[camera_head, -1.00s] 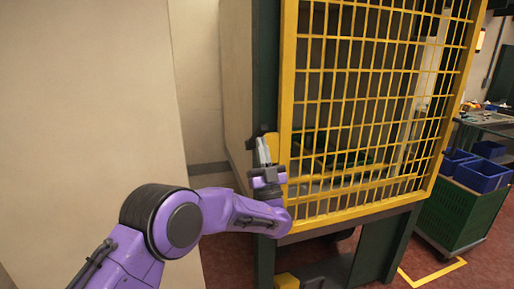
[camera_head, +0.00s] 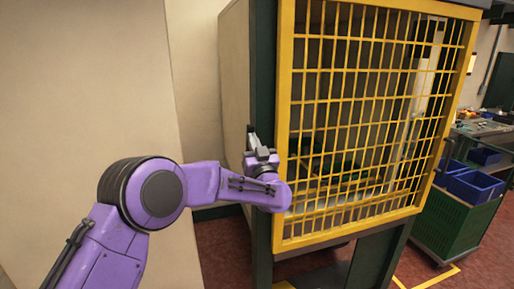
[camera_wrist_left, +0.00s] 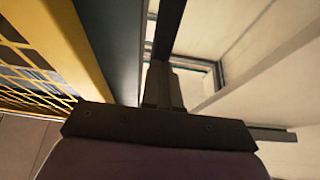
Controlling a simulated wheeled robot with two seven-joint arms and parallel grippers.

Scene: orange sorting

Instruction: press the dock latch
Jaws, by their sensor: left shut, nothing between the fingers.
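The yellow mesh door (camera_head: 284,120) stands in front of a tall cabinet with a dark green post (camera_head: 263,60) on its left side. My left gripper (camera_head: 251,134) is at this post, left of the yellow frame, pointing up. In the left wrist view its fingers (camera_wrist_left: 161,82) are together with nothing between them. The post (camera_wrist_left: 108,45) and yellow frame (camera_wrist_left: 58,35) are to their left there. A dark bar (camera_wrist_left: 169,25) shows just beyond the fingertips; I cannot tell whether they touch it. I cannot make out the dock latch for certain; my gripper and wrist may hide it.
A pale wall panel (camera_head: 90,90) fills the left. A green crate cart (camera_head: 450,220) with blue bins (camera_head: 475,186) stands right of the cabinet, and a cluttered workbench (camera_head: 485,130) is behind it. Red floor shows between the wall and the cabinet.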

